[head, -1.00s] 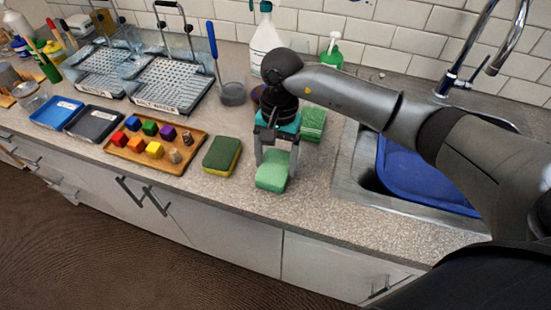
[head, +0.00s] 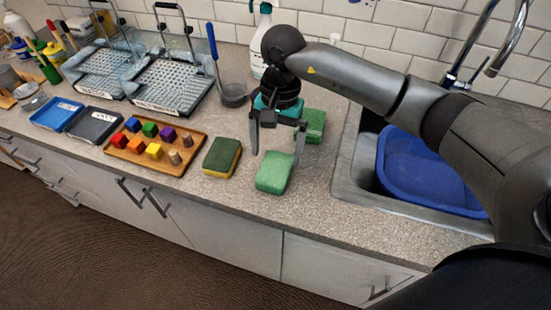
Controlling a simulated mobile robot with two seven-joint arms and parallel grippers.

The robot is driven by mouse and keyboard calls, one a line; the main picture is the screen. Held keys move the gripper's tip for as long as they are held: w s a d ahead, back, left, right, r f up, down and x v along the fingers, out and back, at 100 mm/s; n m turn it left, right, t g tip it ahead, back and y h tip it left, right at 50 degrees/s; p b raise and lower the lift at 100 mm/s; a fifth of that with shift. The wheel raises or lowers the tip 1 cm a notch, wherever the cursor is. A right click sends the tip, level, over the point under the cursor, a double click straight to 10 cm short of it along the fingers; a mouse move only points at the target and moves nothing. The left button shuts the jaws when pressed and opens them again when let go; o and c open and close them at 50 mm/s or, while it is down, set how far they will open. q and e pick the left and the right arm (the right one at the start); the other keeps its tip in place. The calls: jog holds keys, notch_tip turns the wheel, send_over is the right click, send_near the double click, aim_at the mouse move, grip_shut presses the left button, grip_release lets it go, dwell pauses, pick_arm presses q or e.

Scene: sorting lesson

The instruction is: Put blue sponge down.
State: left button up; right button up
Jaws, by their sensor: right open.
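A light green sponge (head: 274,172) lies on the counter near its front edge, below my right gripper; I see no sponge that looks clearly blue. My right gripper (head: 277,154) is open, fingers pointing down, one finger on either side of the sponge's back end. Whether a finger still touches it I cannot tell. A dark green and yellow sponge (head: 222,157) lies just to the left. Another green sponge (head: 312,124) lies behind and to the right, partly hidden by the gripper. My left gripper is not in view.
A wooden tray (head: 112,149) with coloured cubes lies left of the sponges. The sink with a blue basin (head: 420,172) is to the right. A spray bottle (head: 262,40) and a brush in a holder (head: 233,95) stand behind. Bare counter lies right of the light green sponge.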

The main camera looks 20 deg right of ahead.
aim_at(278, 161)
notch_tip(278, 161, up, 8)
jog(key=w, duration=0.1)
jog(key=shift+d, duration=0.45)
jog(key=shift+s, duration=0.1)
